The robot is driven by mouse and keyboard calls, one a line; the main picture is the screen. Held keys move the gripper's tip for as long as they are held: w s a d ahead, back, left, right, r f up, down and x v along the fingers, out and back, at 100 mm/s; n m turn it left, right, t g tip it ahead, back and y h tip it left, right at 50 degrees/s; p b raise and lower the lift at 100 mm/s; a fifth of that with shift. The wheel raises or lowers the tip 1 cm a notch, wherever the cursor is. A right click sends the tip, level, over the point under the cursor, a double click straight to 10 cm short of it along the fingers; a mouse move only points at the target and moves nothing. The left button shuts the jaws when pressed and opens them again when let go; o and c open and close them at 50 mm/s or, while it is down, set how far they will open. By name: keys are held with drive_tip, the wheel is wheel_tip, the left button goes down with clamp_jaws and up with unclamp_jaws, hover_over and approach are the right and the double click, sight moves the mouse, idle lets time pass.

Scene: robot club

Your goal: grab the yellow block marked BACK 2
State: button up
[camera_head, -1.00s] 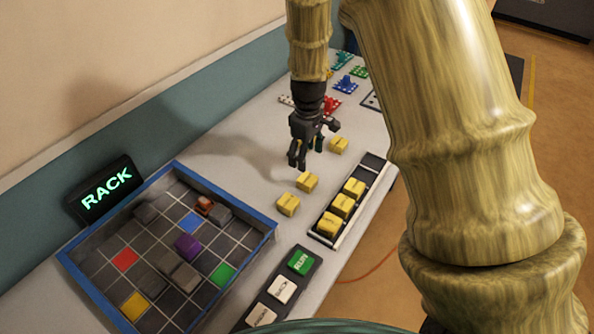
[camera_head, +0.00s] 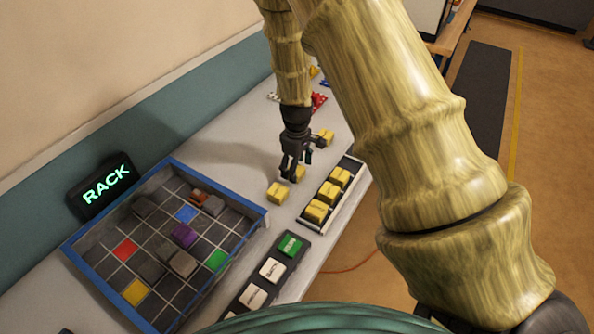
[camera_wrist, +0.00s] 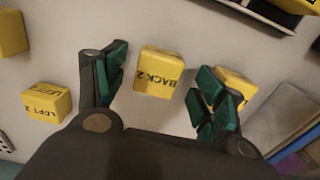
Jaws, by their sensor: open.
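The yellow block marked BACK 2 (camera_wrist: 159,72) sits on the table, ahead of and between my open fingers in the wrist view. My gripper (camera_wrist: 157,85) is open and empty, and its fingers, with green pads, stand apart on either side of the block. In the head view my gripper (camera_head: 291,176) points down over the row of loose yellow blocks. It partly hides one yellow block (camera_head: 299,174) there, whose marking I cannot read. Whether the fingertips are level with the block is hard to tell.
A yellow block marked LEFT 2 (camera_wrist: 47,102) lies left. Another yellow block (camera_wrist: 236,84) is partly behind the right finger. A black rack (camera_head: 306,222) holds yellow blocks beside the loose ones. A blue-rimmed tray (camera_head: 265,216) and a button strip (camera_head: 271,269) are nearer.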

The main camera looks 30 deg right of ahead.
drive_tip(key=f, duration=0.1)
drive_tip(key=w+f, duration=0.1)
drive_tip(key=shift+f, duration=0.3)
drive_tip(key=shift+s+r, duration=0.2)
drive_tip(key=shift+s, duration=0.1)
drive_tip(key=shift+w+f, duration=0.1)
drive_tip(key=shift+w, duration=0.05)
drive_tip(key=c, duration=1.1)
